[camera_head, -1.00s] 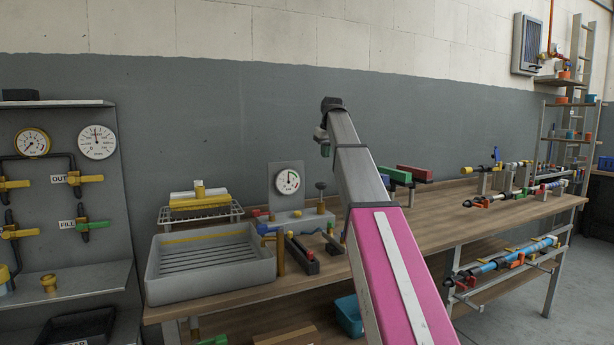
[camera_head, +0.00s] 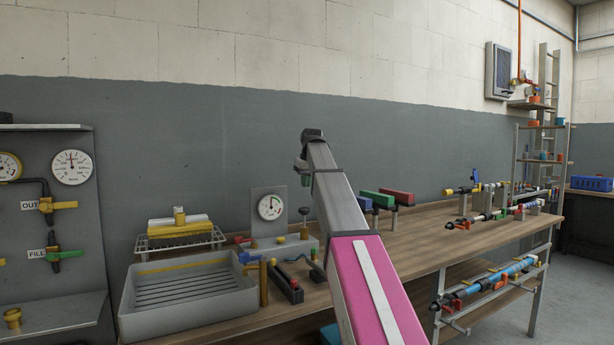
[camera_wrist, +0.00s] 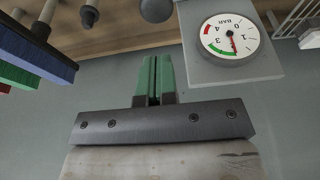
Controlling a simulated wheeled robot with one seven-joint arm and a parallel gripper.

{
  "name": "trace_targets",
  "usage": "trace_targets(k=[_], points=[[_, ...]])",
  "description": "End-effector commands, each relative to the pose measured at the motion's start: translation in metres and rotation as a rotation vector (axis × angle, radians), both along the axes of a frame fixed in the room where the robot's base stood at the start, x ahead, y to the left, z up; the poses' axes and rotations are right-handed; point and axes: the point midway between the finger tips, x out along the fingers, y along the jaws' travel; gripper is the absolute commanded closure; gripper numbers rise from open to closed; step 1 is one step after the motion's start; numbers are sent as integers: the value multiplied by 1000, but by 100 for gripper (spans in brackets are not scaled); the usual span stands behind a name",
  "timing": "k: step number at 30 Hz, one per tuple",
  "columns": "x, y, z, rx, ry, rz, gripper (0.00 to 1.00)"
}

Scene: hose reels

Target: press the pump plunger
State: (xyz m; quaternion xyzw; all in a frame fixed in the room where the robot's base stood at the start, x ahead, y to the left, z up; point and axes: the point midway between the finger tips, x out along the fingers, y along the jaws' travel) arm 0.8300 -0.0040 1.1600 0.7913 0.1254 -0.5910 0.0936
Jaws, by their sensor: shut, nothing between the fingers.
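The pump on the bench has a grey panel with a round white gauge (camera_head: 270,206). To the gauge's right, a plunger with a dark round knob (camera_head: 304,211) stands upright on a thin stem. In the wrist view the gauge (camera_wrist: 231,36) appears upside down, and a dark round knob (camera_wrist: 157,9), apparently the plunger's, is cut by the top edge. My gripper (camera_head: 301,165) hangs above the plunger knob in the head view, apart from it. Its green fingers (camera_wrist: 153,80) are together and empty in the wrist view.
A grey tray (camera_head: 128,316) and a rack with yellow and white blocks (camera_head: 180,226) stand left of the pump. A valve panel (camera_head: 70,240) is at far left. Bare bench top (camera_head: 425,238) lies to the right.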

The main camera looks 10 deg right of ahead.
Motion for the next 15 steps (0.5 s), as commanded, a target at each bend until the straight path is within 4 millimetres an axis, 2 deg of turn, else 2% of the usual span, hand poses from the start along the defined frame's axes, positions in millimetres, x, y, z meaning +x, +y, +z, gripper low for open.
trace_targets(k=[3, 9, 15], points=[[5, 2, -23, 0, 2, 0, 100], [10, 4, -56, 0, 1, 0, 100], [10, 4, -74, 0, 0, 0, 100]])
